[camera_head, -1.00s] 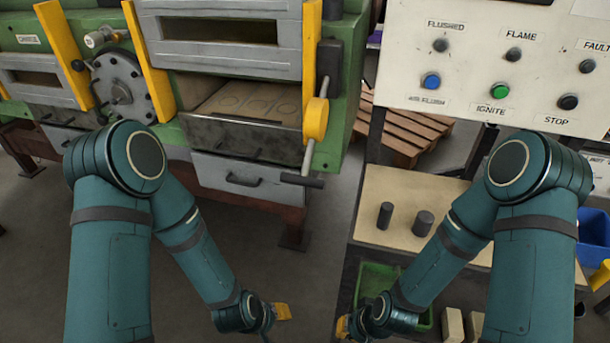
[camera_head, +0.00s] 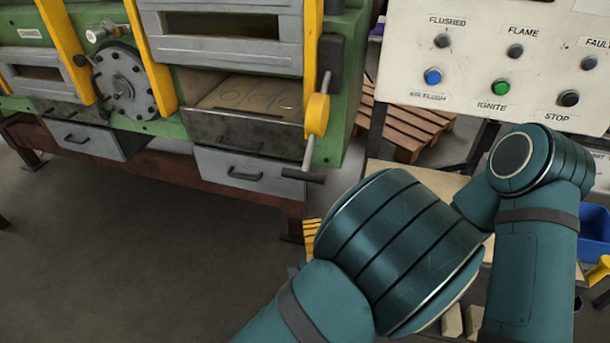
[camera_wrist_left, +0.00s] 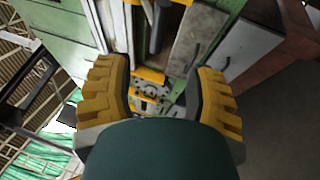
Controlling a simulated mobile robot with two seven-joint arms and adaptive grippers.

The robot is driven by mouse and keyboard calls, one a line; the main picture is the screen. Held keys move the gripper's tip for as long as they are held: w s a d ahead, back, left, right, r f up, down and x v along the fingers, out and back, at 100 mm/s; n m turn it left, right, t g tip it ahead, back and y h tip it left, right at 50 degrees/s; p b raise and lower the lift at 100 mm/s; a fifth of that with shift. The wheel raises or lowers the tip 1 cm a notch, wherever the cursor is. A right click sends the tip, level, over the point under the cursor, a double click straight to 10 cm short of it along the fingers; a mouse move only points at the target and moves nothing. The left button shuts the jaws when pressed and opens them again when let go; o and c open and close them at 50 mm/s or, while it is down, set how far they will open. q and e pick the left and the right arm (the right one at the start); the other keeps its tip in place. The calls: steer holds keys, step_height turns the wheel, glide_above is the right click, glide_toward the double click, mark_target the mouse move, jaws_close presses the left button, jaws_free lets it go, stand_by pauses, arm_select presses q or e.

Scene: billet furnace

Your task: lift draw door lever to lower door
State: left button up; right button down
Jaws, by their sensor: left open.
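A control panel (camera_head: 490,65) with several buttons stands to the right of the lever. A wooden pallet (camera_head: 405,130) lies behind. Grey drawers (camera_head: 243,173) sit below the opening. The floor at lower left is clear. A blue bin (camera_head: 595,232) is at right.

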mark_target(305, 174)
arm_select(q)
steer(key=x, duration=1.3)
steer(key=shift+w+r, duration=0.2)
steer(key=shift+w, duration=0.15)
jaws_close()
steer(key=shift+a, duration=0.1)
